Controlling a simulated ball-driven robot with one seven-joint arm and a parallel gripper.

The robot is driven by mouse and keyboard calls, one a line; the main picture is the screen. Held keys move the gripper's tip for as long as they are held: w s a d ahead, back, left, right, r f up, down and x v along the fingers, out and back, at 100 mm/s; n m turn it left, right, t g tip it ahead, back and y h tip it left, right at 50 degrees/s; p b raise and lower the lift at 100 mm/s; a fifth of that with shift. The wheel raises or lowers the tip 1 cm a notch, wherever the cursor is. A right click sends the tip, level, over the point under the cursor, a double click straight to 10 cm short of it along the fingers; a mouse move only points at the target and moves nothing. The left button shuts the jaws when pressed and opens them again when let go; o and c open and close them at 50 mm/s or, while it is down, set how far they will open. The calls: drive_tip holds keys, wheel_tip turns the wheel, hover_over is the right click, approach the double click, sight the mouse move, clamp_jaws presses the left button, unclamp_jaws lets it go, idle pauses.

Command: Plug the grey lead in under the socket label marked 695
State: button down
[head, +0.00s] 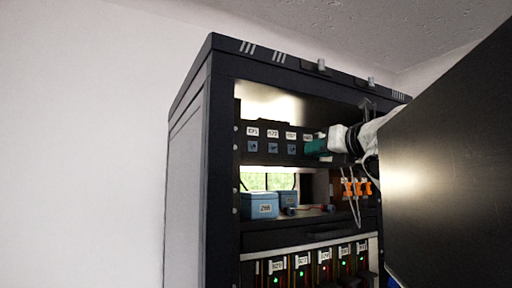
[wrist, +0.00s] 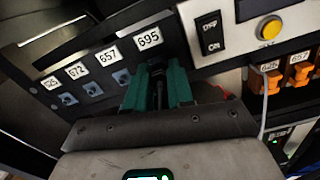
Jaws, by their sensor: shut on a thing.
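The socket label marked 695 (wrist: 148,39) is the rightmost of a row on a dark panel, beside 657 (wrist: 107,57) and 672 (wrist: 77,71). Blue sockets show under the other labels; the one under 695 is hidden by my gripper. My gripper (wrist: 157,80), with green fingers, is shut on the dark plug of the grey lead (wrist: 157,70), directly below the 695 label. Whether the plug is in the socket cannot be told. In the head view my gripper (head: 318,148) is at the right end of the row (head: 270,133).
Right of 695 are an OFF/ON switch (wrist: 210,34) and a yellow button (wrist: 269,29). Orange plugs (wrist: 265,79) with thin cables sit below. Blue boxes (head: 260,205) stand on the shelf under the panel. A dark panel (head: 450,160) blocks the head view's right side.

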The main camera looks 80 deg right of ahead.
drive_tip(key=shift+m, duration=2)
drive_tip(key=m, duration=0.3)
drive_tip(key=shift+w, duration=0.1)
drive_tip(key=shift+m, duration=0.5)
drive_tip(key=m, duration=0.4)
